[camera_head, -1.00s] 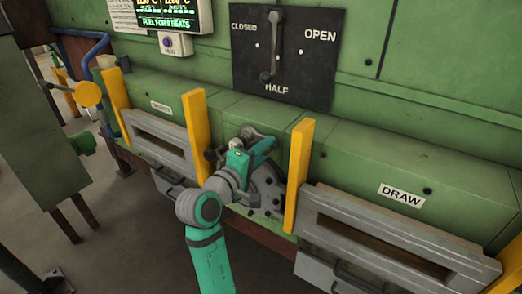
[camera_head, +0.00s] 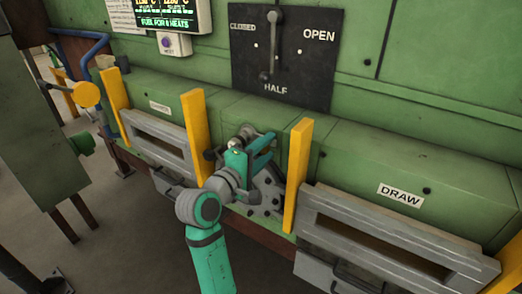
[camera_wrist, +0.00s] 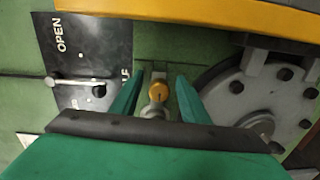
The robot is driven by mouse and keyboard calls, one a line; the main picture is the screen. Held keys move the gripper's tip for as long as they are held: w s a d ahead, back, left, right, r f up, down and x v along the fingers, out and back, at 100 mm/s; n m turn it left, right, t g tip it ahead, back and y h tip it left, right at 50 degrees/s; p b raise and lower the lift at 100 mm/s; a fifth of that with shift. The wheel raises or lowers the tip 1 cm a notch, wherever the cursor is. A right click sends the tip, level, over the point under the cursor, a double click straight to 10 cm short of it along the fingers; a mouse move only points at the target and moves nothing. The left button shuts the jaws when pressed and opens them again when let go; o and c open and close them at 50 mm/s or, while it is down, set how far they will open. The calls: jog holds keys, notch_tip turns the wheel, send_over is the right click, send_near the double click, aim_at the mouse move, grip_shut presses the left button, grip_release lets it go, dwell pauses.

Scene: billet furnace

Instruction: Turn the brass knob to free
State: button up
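The small round brass knob (camera_wrist: 158,90) sits on a grey mount on the green furnace front, near the middle of the wrist view. My gripper (camera_wrist: 156,88) has its two green fingers spread, one on each side of the knob, with gaps between knob and fingers. In the head view my gripper (camera_head: 258,146) is at the furnace front between two yellow posts. I cannot make out the knob there, and contact with it does not show.
A round grey bolted flange (camera_wrist: 255,95) lies right of the fingers in the wrist view. Yellow posts (camera_head: 298,175) and (camera_head: 194,135) stand close on both sides of my arm. The black lever plate (camera_head: 310,75) is above, its lever pointing down at HALF. The DRAW door (camera_head: 385,240) is at right.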

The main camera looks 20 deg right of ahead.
jog(key=v, duration=1)
jog(key=shift+s+a, duration=0.2)
jog(key=shift+a, duration=0.15)
jog(key=shift+f, duration=0.1)
